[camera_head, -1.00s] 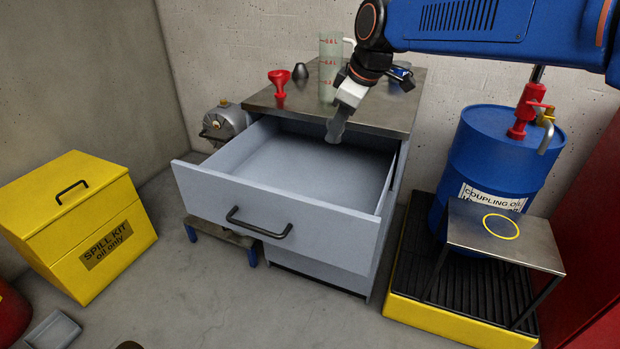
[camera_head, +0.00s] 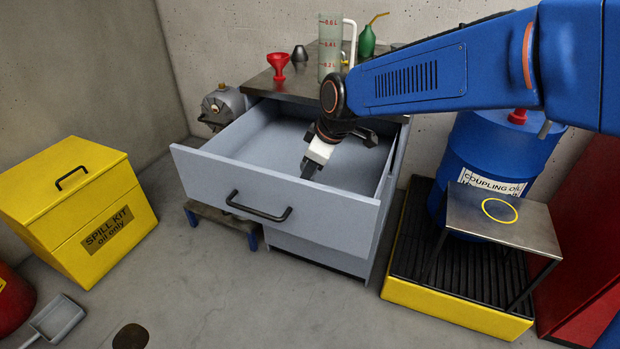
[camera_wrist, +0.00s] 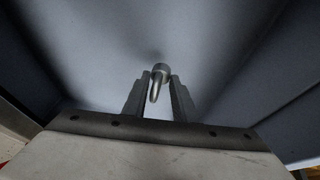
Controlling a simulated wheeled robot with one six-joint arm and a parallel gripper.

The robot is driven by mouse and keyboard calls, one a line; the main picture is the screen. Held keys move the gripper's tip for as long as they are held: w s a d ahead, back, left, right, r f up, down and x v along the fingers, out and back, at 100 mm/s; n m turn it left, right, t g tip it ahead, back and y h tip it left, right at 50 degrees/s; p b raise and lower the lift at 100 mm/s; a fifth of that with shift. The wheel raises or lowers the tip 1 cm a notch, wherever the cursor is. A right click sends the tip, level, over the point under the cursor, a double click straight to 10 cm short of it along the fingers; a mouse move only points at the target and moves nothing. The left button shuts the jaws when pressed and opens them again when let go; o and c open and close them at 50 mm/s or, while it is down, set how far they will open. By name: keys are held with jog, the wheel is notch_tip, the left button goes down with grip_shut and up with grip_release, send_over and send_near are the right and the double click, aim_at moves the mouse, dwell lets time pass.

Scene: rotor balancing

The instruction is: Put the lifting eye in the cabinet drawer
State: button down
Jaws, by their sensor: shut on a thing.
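The cabinet drawer (camera_head: 262,192) stands pulled out, its bare grey floor showing around my arm. My gripper (camera_head: 309,172) points down into the drawer, near its front panel. In the wrist view my gripper (camera_wrist: 159,95) is shut on a small grey metal piece, the lifting eye (camera_wrist: 159,77), which sits between the two fingertips. A rounded end and a narrow part of it show; the rest is hidden by the fingers. The grey drawer floor lies behind it. Whether the piece touches the floor I cannot tell. In the head view the piece is not distinguishable.
On the cabinet top (camera_head: 300,88) stand a red funnel (camera_head: 278,66), a measuring jug (camera_head: 329,50) and a green oil can (camera_head: 367,40). A blue drum (camera_head: 485,150) and small metal table (camera_head: 520,235) stand right. A yellow spill kit box (camera_head: 70,215) stands left.

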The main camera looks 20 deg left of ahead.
jog(key=shift+f, duration=1.55)
jog(key=shift+f, duration=0.1)
jog(key=c, duration=1.4)
grip_release()
jog(key=shift+c, duration=0.2)
jog(key=v, duration=1.2)
